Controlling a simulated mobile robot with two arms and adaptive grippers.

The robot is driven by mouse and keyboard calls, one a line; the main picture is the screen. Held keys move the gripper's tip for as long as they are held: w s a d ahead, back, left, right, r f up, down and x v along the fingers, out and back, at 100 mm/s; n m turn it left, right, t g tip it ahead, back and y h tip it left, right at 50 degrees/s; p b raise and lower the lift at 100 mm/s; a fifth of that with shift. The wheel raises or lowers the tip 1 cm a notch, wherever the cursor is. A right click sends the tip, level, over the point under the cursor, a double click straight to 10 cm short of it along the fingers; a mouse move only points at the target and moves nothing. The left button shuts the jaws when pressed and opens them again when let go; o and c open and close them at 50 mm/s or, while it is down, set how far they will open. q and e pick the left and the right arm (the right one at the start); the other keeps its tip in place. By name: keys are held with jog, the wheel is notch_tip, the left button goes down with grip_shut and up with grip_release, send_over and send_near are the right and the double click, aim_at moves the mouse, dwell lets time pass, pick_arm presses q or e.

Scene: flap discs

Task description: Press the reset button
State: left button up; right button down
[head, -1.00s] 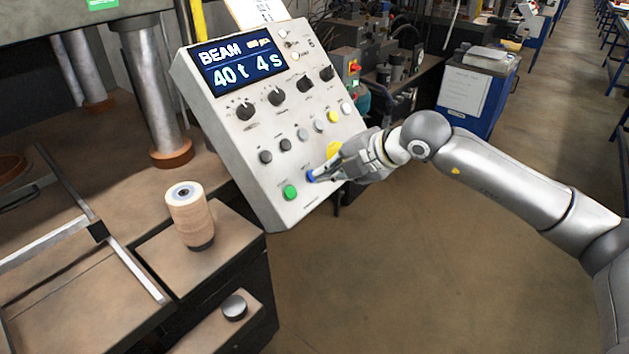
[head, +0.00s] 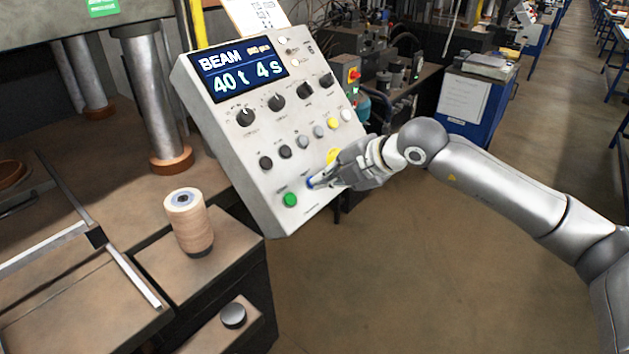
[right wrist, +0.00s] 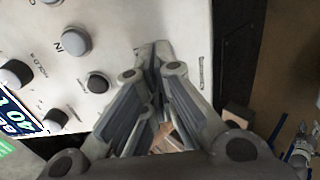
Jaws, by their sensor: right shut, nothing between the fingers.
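A tilted grey control panel (head: 225,120) carries a lit screen, dark knobs and several coloured buttons; it also shows in the right wrist view (right wrist: 140,20). No legible label tells me which one is the reset button. My right gripper (head: 317,182) is shut and empty, its fingertips at the blue button (head: 310,183) low on the panel. I cannot tell whether they touch or push it. In the right wrist view the shut fingers (right wrist: 153,50) reach the panel face and hide the blue button. My left gripper is out of view.
A green button (head: 290,200) sits just left of the blue one, and a yellow button (head: 333,123) is higher up. A thread-like spool (head: 188,222) stands on the bench at left. A blue cabinet (head: 478,95) stands behind my right arm.

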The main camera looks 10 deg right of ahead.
jog(key=shift+b+x, duration=0.75)
jog(key=shift+x, duration=0.35)
dwell(0.7)
jog(key=shift+w+a+f+b, duration=0.1)
jog(key=shift+b, duration=0.3)
dwell(0.5)
jog(key=v, duration=0.8)
jog(key=shift+p, duration=0.35)
dwell(0.3)
